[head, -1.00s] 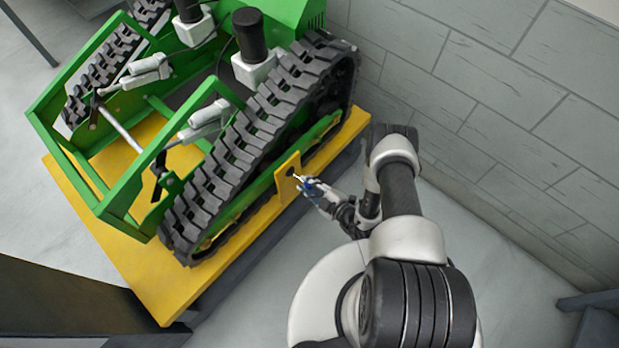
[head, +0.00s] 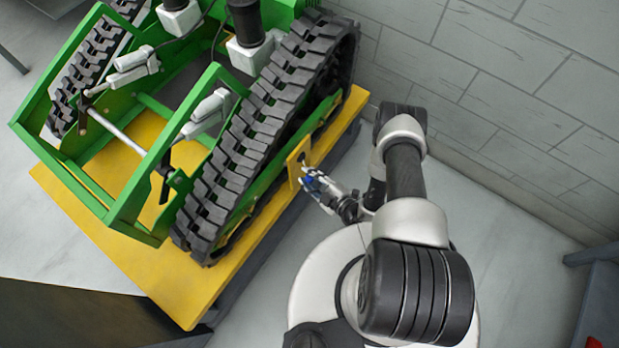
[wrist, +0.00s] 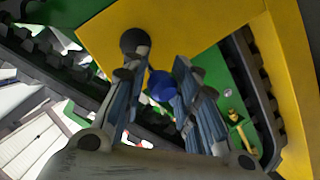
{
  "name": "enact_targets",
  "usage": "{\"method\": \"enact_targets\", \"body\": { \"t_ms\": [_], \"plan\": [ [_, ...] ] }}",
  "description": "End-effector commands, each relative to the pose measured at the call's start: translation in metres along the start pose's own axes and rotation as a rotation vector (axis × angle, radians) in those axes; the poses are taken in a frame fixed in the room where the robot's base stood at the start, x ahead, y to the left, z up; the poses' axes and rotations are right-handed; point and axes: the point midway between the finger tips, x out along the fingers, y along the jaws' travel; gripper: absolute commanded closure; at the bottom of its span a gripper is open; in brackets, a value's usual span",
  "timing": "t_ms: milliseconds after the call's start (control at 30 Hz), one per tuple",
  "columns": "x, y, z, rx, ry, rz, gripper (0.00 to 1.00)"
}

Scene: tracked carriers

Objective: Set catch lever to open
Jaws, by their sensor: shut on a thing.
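The catch lever's blue knob (wrist: 162,85) shows between my fingers in the wrist view. Behind it is a yellow plate (wrist: 190,28) with a dark round pivot (wrist: 135,42). In the head view the yellow plate (head: 294,172) stands at the side of the green tracked carrier (head: 185,205). My gripper (head: 311,183) is at the plate's near side, with blue at its tips. In the wrist view my gripper (wrist: 160,80) is shut on the knob, fingers on both sides. The lever's arm is mostly hidden, so I cannot tell its exact angle.
The carrier stands on a yellow platform (head: 185,295) with a dark side. Its black track (head: 245,140) runs just behind the plate. A grey block wall (head: 500,85) rises at the right. Grey floor (head: 510,265) is clear right of my arm.

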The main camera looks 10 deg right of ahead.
Motion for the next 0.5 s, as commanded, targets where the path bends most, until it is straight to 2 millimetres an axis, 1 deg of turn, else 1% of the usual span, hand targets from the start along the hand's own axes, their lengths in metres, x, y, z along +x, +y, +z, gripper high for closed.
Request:
{"method": "enact_targets", "body": {
  "t_ms": [33,433,467,500],
  "plan": [
    [-0.0008,-0.0078,-0.0045,0.004,0.011,-0.02,1.0],
    [-0.0007,-0.0077,-0.0049,0.004,0.012,-0.021,1.0],
    [-0.0006,-0.0077,-0.0049,0.004,0.012,-0.021,0.72],
    [-0.0006,-0.0075,-0.0048,0.004,0.012,-0.021,0.69]
  ]
}}
